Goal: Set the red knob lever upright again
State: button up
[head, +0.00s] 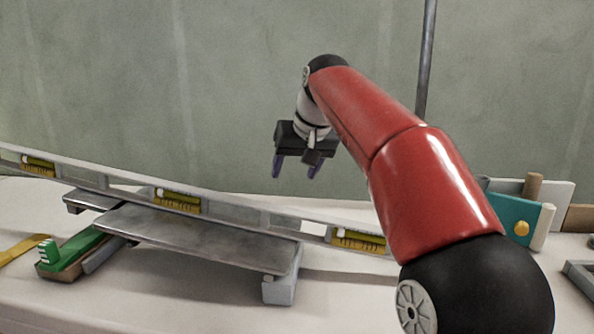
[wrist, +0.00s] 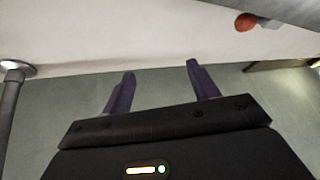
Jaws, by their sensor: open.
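A small red-orange knob (wrist: 245,21) shows at the top right of the wrist view, beside a grey edge or bar. Its lever shaft cannot be made out, so its tilt cannot be told. I cannot find the knob in the head view. My gripper (head: 294,172) hangs with its fingers down, above and behind the long level. In the wrist view my gripper (wrist: 160,69) has its two purple fingers apart with nothing between them. The knob is apart from the fingers, up and to the right of them in that view.
A long spirit level (head: 228,209) lies slanting across a grey metal plate (head: 190,238). A green-handled brush (head: 75,250) lies at left. A teal block with a yellow knob (head: 510,215) stands at right. A grey pole (head: 427,60) rises behind my arm.

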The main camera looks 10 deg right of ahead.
jog(key=shift+a, duration=0.1)
jog(key=c, duration=0.4)
jog(key=m, duration=0.2)
jog(key=m+g+y, duration=0.1)
jog(key=shift+w+a+f, duration=0.25)
jog(key=shift+w+a, duration=0.15)
jog(key=c, duration=0.4)
jog(key=a+m, duration=0.1)
jog(key=m, duration=0.1)
jog(key=w+m+g+y+p, duration=0.1)
jog(key=m, duration=0.2)
jog(key=a+f+m+y, duration=0.1)
jog(key=m, duration=0.2)
jog(key=shift+w+a+f+g, duration=0.1)
jog(key=shift+w+a+g, duration=0.1)
jog(key=shift+a+g, duration=0.2)
grip_shut()
jog(key=a+f+m+g+y, duration=0.1)
jog(key=a+f+m, duration=0.2)
jog(key=m, duration=0.1)
jog(key=a+f+m+g+y+b, duration=0.1)
jog(key=a+f+m, duration=0.1)
jog(key=a+m, duration=0.2)
jog(key=w+a+f+m+g+y+b, duration=0.1)
jog(key=a+f+m, duration=0.2)
jog(key=m, duration=0.3)
jog(key=shift+a+f+y, duration=0.3)
jog(key=shift+a, duration=0.4)
